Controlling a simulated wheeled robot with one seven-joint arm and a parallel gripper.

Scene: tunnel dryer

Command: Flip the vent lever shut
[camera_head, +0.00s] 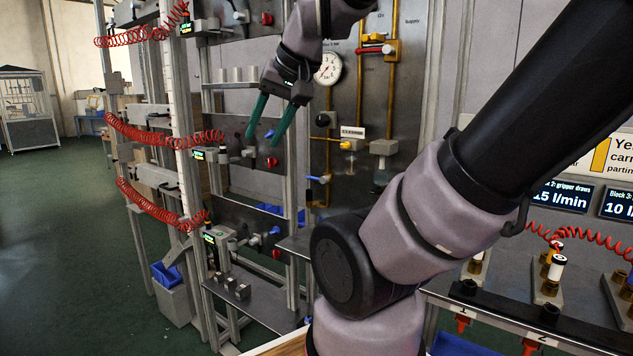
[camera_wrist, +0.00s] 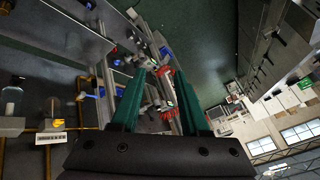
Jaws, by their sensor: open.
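My gripper (camera_head: 262,140) is open and empty, its two green fingers pointing down in front of the rack. It also shows in the wrist view (camera_wrist: 160,74), fingers apart. Several small levers are in view, and I cannot tell which is the vent lever. On the pipe board to the right of my gripper are a red-handled lever (camera_head: 370,50), a yellow lever (camera_head: 345,145) below a small white label (camera_head: 352,132), and a blue lever (camera_head: 318,179). The label is too small to read. The wrist view shows the yellow lever (camera_wrist: 66,121) at the left.
A round gauge (camera_head: 328,69) sits on the pipe board. Red coiled hoses (camera_head: 150,133) hang from the rack's left post (camera_head: 180,110). Small metal blocks (camera_head: 242,291) rest on a lower shelf. A blue-lined bin (camera_head: 172,300) stands on the floor. Open green floor (camera_head: 60,230) lies left.

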